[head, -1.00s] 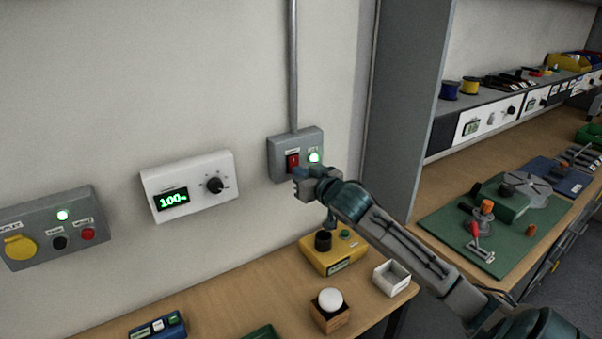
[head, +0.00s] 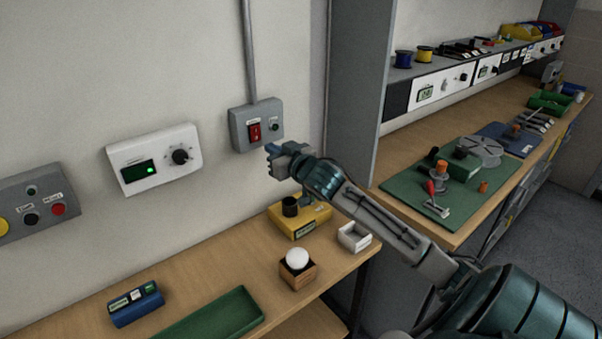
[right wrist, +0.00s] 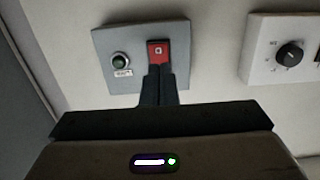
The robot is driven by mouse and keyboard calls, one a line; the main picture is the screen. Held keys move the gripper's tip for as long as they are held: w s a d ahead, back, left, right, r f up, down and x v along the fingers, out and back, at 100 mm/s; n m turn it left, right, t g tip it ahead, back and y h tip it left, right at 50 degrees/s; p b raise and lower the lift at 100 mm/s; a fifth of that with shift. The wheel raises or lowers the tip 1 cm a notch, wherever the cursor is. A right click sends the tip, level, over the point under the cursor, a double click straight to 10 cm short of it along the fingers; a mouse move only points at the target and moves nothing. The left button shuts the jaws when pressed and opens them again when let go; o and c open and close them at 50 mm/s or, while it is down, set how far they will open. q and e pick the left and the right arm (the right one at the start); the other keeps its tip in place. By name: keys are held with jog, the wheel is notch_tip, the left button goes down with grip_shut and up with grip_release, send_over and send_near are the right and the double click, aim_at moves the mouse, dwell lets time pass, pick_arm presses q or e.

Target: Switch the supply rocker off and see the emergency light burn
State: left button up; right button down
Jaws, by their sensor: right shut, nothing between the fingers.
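The grey supply box (head: 236,133) hangs on the wall with a red rocker (head: 254,132) and a dark round lamp (head: 275,127) beside it. In the right wrist view the rocker (right wrist: 158,47) shows red above my fingertips, and the lamp (right wrist: 120,60) is unlit dark green. My right gripper (head: 271,149) is shut and empty, just in front of and below the rocker; I cannot tell whether it touches. A white dome on a wooden block (head: 297,258) stands on the bench; it looks bright white, but I cannot tell for sure whether it burns. My left gripper is out of view.
A white dial unit (head: 155,160) and a grey button box (head: 30,205) are on the wall to the left. A yellow box (head: 300,219), a white open box (head: 355,237), a green tray (head: 215,317) and a blue device (head: 135,303) sit on the bench below.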

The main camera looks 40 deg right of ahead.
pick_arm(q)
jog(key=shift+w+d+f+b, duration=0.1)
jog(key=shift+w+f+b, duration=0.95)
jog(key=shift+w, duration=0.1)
pick_arm(e)
jog(key=s+f, duration=0.2)
jog(key=s, duration=0.6)
jog(key=shift+a, duration=0.2)
